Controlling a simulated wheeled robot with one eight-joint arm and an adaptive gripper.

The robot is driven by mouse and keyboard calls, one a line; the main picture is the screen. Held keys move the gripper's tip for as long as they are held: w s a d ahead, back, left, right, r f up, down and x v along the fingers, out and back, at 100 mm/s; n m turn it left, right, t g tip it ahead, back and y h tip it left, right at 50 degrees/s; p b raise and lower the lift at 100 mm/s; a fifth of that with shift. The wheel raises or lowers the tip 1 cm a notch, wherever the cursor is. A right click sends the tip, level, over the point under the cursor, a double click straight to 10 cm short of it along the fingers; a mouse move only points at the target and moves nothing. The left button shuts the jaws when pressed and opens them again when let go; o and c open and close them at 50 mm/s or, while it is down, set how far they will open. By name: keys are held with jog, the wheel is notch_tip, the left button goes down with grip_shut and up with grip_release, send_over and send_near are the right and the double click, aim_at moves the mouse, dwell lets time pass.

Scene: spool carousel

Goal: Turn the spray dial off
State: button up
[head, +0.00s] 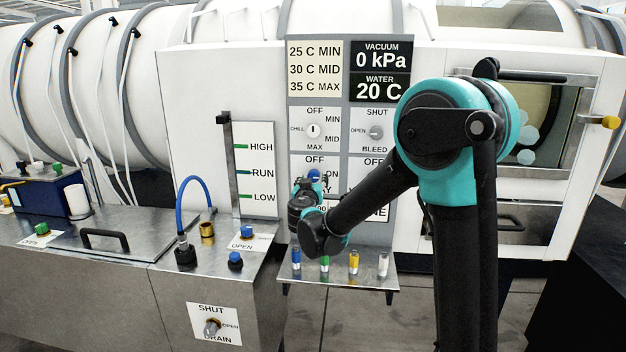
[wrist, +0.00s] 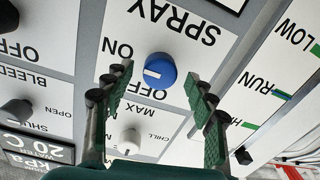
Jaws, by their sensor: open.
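The spray dial is a blue round knob (wrist: 160,70) on a white panel under the word SPRAY, which shows upside down in the wrist view. Its white mark lies on the picture-left side, towards the ON label (wrist: 118,48). In the head view, the blue dial (head: 314,174) sits below the OFF label (head: 315,159), partly covered by my arm. My gripper (wrist: 158,76) is open, one green-padded finger on each side of the dial in the picture, with no contact visible. It also shows in the head view (head: 308,188).
A white chill dial (head: 313,130) and a grey shut/bleed dial (head: 375,132) sit above the spray dial. A small shelf (head: 340,282) with several coloured pegs juts out below. A steel bench (head: 110,250) stands left, with a blue hose (head: 190,180).

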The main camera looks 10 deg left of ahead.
jog(key=shift+w, duration=0.65)
jog(key=shift+c, duration=0.6)
jog(key=c, duration=1)
jog(key=shift+c, duration=0.2)
